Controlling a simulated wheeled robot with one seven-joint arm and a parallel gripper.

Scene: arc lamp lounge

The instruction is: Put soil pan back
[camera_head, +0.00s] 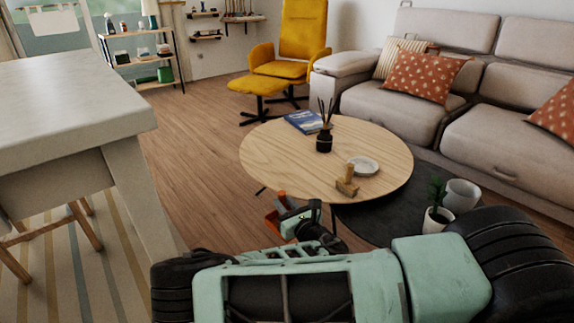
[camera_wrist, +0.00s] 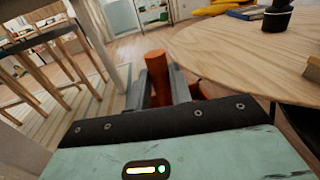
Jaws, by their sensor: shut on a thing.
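An orange soil pan (camera_head: 272,222) shows small beside my gripper (camera_head: 291,214) in the head view, near the left front edge of the round wooden table. In the wrist view, its orange-brown handle (camera_wrist: 157,72) stands up between the two grey fingers of my gripper (camera_wrist: 162,90), which is shut on it. More orange shows low to the right of the fingers. Most of the pan is hidden by the fingers and the wrist.
The round wooden table (camera_head: 260,148) holds a book, a diffuser, a white dish and a wooden stamp-like block. A white table (camera_head: 60,105) stands left. A shelf rack (camera_head: 133,82) stands at the back. Wood floor between is clear.

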